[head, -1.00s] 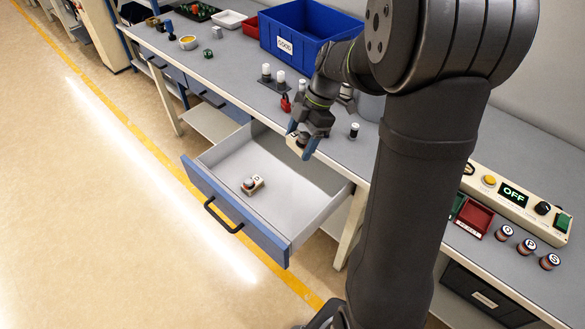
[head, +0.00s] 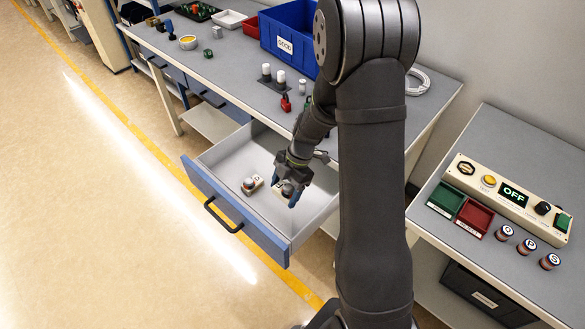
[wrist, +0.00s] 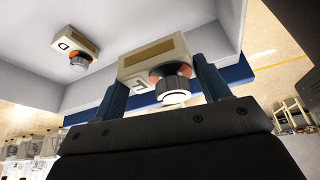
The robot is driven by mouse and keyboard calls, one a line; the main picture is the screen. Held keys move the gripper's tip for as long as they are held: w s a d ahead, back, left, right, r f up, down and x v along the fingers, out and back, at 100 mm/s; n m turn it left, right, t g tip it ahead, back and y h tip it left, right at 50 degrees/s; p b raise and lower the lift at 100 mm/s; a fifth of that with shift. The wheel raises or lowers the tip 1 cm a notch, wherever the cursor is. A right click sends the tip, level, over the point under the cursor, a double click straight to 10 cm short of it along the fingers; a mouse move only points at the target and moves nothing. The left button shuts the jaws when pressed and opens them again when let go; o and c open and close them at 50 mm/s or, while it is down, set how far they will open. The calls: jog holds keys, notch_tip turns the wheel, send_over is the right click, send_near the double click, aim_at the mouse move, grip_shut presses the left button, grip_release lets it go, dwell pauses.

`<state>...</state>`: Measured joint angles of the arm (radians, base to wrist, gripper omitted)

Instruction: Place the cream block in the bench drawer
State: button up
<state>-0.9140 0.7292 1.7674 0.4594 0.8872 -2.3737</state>
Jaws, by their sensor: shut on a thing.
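My gripper (head: 287,190) is shut on a cream block (wrist: 152,60) with a grey-and-orange knob, seen clearly in the wrist view between the two blue fingers. In the head view the held block (head: 285,188) is partly hidden by the gripper and sits over the right part of the open bench drawer (head: 225,160). Whether it touches the drawer floor cannot be told. A second, similar cream block (head: 252,184) with a knob lies on the drawer floor to the left of my gripper. It also shows in the wrist view (wrist: 77,45).
The drawer's blue front (head: 235,212) with a black handle faces the floor aisle. The bench above holds a blue GOOD bin (head: 287,40), white cylinders, a red padlock (head: 286,103) and small parts. A control panel (head: 508,193) with trays stands at the right.

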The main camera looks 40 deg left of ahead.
aim_at(282, 218)
jog(key=shift+f, duration=5.45)
jog(key=o, duration=1.1)
jog(key=shift+f, duration=0.1)
jog(key=v, duration=1.2)
jog(key=shift+s, duration=0.15)
jog(key=x, duration=1.1)
jog(key=shift+a+f, duration=0.1)
jog(key=shift+r, duration=0.8)
jog(key=shift+f, duration=0.1)
